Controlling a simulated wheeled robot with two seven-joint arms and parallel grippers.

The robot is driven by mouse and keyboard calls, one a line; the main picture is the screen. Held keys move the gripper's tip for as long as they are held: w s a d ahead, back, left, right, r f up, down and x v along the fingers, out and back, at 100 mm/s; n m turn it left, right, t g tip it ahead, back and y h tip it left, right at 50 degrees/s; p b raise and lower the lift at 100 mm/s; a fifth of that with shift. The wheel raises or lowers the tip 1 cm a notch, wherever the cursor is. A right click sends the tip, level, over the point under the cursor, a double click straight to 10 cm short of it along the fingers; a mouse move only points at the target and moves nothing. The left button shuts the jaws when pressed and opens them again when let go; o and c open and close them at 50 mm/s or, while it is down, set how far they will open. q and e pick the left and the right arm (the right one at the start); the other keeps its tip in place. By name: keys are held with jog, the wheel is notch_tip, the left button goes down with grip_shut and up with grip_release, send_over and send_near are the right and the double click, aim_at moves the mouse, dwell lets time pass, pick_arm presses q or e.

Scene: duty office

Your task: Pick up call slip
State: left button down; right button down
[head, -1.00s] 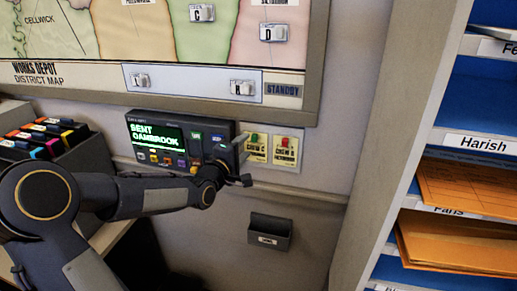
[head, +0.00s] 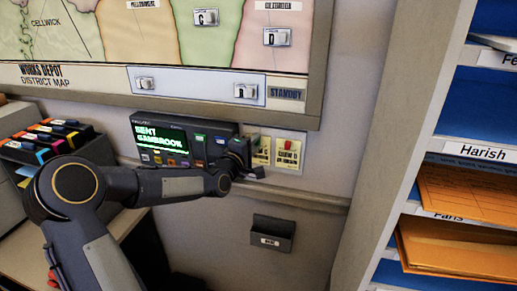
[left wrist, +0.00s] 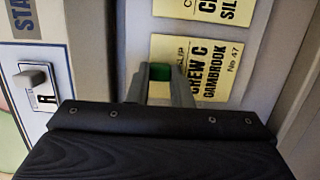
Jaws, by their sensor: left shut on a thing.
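The yellow call slip (head: 263,152) lettered Crew C hangs on the wall beside the console. In the left wrist view, this slip (left wrist: 210,72) reads Crew C, Gambrook, No 47, with a green tab (left wrist: 160,72) on it. My left gripper (head: 250,152) is in front of the slip's left side and hides its tab in the head view. In the left wrist view, the gripper's fingers (left wrist: 160,86) are shut on the green tab. The slip still looks flat against its backing. A second yellow slip (head: 288,154) with a red tab hangs to the right. My right gripper is not in view.
The console (head: 180,140) has a green-lit screen and several buttons, left of the slips. The map board (head: 200,80) overhangs above. A small dark wall tray (head: 272,234) is below. A shelf unit (head: 395,150) with orange envelopes (head: 450,250) stands at the right.

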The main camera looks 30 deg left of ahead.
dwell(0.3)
